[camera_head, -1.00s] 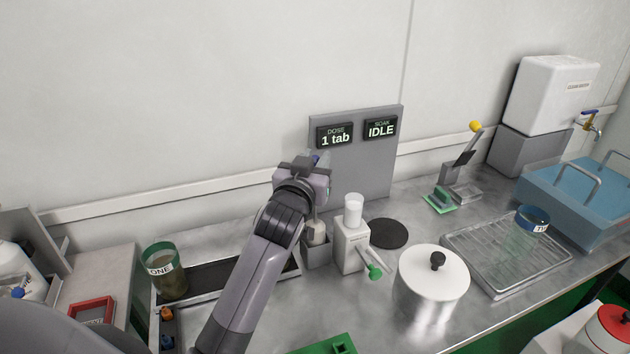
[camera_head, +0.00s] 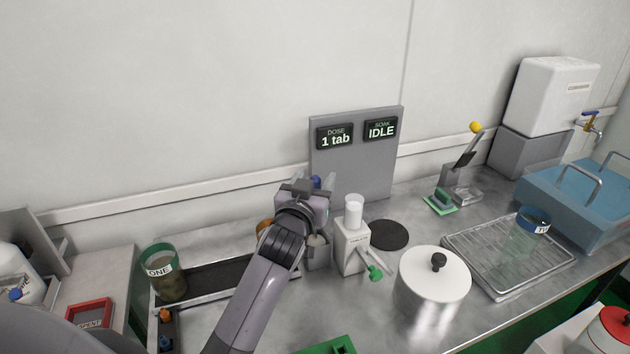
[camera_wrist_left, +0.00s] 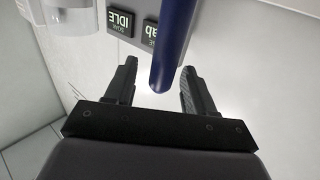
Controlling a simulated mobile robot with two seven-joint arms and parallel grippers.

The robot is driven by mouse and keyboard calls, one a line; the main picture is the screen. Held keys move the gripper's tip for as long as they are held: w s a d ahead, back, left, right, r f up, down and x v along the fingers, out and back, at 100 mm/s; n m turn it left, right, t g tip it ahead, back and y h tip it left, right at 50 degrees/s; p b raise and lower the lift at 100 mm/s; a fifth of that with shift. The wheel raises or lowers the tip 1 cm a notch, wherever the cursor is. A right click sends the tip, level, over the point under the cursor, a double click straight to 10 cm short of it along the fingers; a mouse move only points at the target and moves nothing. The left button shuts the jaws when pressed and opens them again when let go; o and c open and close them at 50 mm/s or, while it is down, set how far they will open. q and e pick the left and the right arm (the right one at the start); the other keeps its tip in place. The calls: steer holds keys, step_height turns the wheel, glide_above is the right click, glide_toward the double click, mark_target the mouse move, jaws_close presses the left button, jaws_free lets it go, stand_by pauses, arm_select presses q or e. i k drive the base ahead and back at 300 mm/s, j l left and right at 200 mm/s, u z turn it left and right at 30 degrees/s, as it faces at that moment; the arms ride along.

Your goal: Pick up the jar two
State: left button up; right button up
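Jar two (camera_head: 527,235), a clear jar with a blue rim and a partly readable label, stands upright on the wire draining rack (camera_head: 480,252) at the right of the counter. My left gripper (camera_head: 318,182) is far to its left, in front of the grey display panel. In the left wrist view its two fingers (camera_wrist_left: 159,72) are spread apart. A blue rod (camera_wrist_left: 174,42) shows between or beyond them; I cannot tell whether they touch it. My right gripper is not in view.
A white dispenser (camera_head: 352,245), a dark round pad (camera_head: 388,234) and a lidded steel pot (camera_head: 432,285) stand between my left arm and the rack. The jar labelled ONE (camera_head: 168,278) is at left. A blue tub (camera_head: 580,205) sits behind the rack.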

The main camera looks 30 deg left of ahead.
mark_target(533, 222)
steer(key=k+l, duration=0.2)
steer(key=k, duration=0.25)
steer(key=k+l, duration=0.2)
steer(key=k, duration=0.25)
